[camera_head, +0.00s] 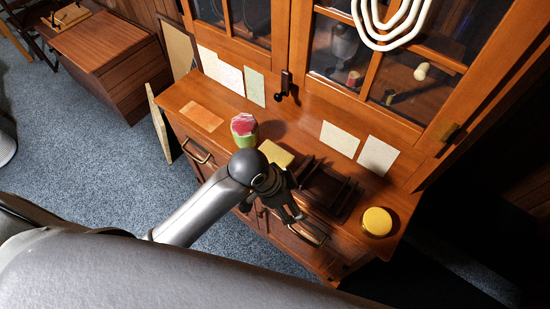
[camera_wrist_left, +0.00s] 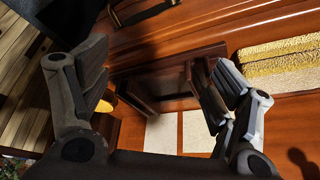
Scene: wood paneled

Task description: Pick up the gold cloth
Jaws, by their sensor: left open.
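The gold cloth (camera_head: 277,154) looks like a small folded, flat yellow piece on the wooden cabinet's counter, just behind my left wrist in the head view. In the left wrist view the gold cloth (camera_wrist_left: 285,62) shows at the upper right, with a textured, layered surface, outside the fingers and beyond the right-hand one. My left gripper (camera_head: 287,205) is over the counter's front edge, to the right of the cloth. My right gripper is not in view.
A dark wooden holder (camera_head: 328,188) stands right of the cloth. A red-and-green block (camera_head: 244,130) stands to its left. A round yellow-topped container (camera_head: 377,222) sits at the counter's right end. Flat sheets (camera_head: 340,139) lie along the back, before glass doors.

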